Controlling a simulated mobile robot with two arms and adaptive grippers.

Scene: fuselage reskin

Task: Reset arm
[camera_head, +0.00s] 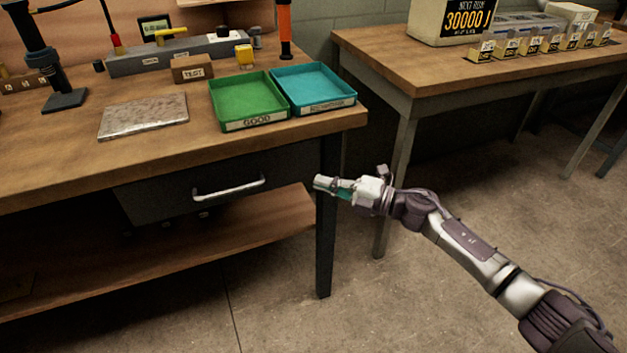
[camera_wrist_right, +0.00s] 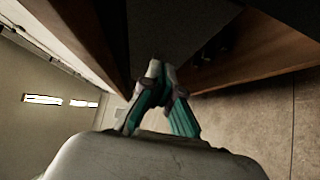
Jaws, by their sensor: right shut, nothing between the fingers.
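My right gripper (camera_head: 328,186) is in front of the wooden workbench's right front leg in the head view, below the tabletop's edge and to the right of the drawer handle. Its fingers are shut and empty; the teal-sided fingers meet at the tips in the right wrist view (camera_wrist_right: 157,88). My right arm reaches in from the lower right corner, over the floor. My left gripper is not in view.
The workbench (camera_head: 60,160) holds a green tray (camera_head: 245,98), a blue tray (camera_head: 312,88) and a metal plate (camera_head: 143,116). Its drawer (camera_head: 190,190) is shut. A second table (camera_head: 400,50) stands at the back right. Floor (camera_head: 300,325) is free below my arm.

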